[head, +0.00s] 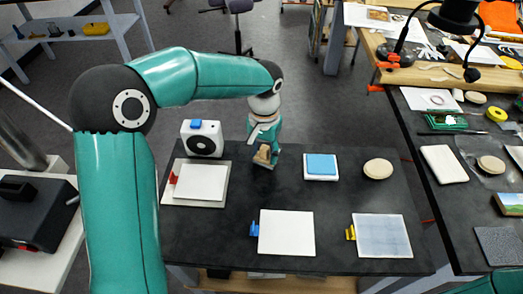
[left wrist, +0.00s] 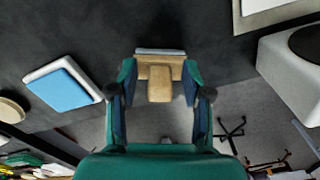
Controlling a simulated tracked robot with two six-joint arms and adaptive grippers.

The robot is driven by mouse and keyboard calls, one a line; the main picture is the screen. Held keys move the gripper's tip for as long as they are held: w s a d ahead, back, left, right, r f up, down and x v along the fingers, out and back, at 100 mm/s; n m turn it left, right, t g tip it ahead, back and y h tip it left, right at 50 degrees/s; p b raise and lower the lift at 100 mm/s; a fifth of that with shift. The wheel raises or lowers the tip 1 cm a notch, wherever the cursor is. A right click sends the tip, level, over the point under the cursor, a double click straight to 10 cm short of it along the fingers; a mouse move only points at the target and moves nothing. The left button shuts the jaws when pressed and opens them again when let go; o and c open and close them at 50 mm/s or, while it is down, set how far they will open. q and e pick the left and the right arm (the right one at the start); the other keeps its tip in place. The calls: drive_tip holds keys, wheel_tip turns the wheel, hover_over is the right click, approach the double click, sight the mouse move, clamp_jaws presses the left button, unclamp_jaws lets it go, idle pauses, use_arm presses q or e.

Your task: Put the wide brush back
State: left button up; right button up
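The wide brush (head: 263,154) has a pale wooden body with a stubby handle, and a thin light-grey edge shows on its far side in the left wrist view (left wrist: 159,73). My left gripper (head: 265,148) points down over the back part of the black table. Its two fingers, clear in the left wrist view (left wrist: 158,82), press on both sides of the brush's wide part. I cannot tell whether the brush touches the table. My right gripper is out of view; only a bit of teal arm shows at the lower right.
On the black table (head: 335,220) are a white box with a round dark face (head: 203,138), a board with a white sheet (head: 200,183), a blue-topped pad (head: 321,166), a round pale disc (head: 378,169), a white panel (head: 287,232) and a translucent panel (head: 382,236). Bare tabletop lies between them.

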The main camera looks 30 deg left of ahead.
sight(264, 149)
use_arm(q)
drive_tip(key=shift+r, duration=0.1)
wheel_tip(264, 149, up, 12)
drive_tip(key=shift+p, duration=0.4)
idle(0.6)
